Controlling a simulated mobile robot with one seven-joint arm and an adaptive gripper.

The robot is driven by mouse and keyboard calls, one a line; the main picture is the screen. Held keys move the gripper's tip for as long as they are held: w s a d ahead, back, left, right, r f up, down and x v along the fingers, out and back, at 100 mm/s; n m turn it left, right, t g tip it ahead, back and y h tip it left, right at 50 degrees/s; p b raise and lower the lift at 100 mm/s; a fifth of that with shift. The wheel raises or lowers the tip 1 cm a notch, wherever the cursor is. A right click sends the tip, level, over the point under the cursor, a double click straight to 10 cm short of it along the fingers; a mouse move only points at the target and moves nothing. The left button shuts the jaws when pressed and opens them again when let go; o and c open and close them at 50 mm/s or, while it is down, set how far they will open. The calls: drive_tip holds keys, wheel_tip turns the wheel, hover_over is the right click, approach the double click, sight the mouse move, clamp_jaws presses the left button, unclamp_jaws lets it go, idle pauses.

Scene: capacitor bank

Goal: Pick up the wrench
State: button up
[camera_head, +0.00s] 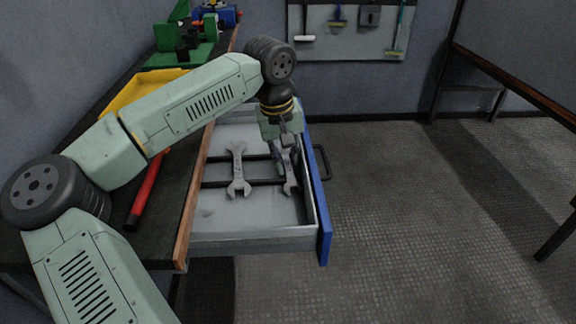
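Two grey open-ended wrenches lie in the open drawer (214,213). The left wrench (238,170) lies in full view, lengthwise on the drawer floor. The right wrench (290,180) is near the drawer's blue front panel, and my gripper covers part of it. My gripper (284,158) points down into the drawer over the right wrench. Its fingers are small and overlap the wrench in the picture, so I cannot tell whether they touch it or how far apart they are.
The drawer's blue front (316,185) has a dark handle (322,162). The workbench (180,200) at left holds a red-handled tool (149,187), a yellow tray (130,90) and a green device (180,45). Open floor (420,220) lies to the right. A table (515,80) stands at far right.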

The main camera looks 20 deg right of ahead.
clamp_jaws()
drive_tip(key=shift+r, duration=0.15)
wheel_tip(320, 180, up, 28)
drive_tip(key=p, duration=0.1)
idle(0.5)
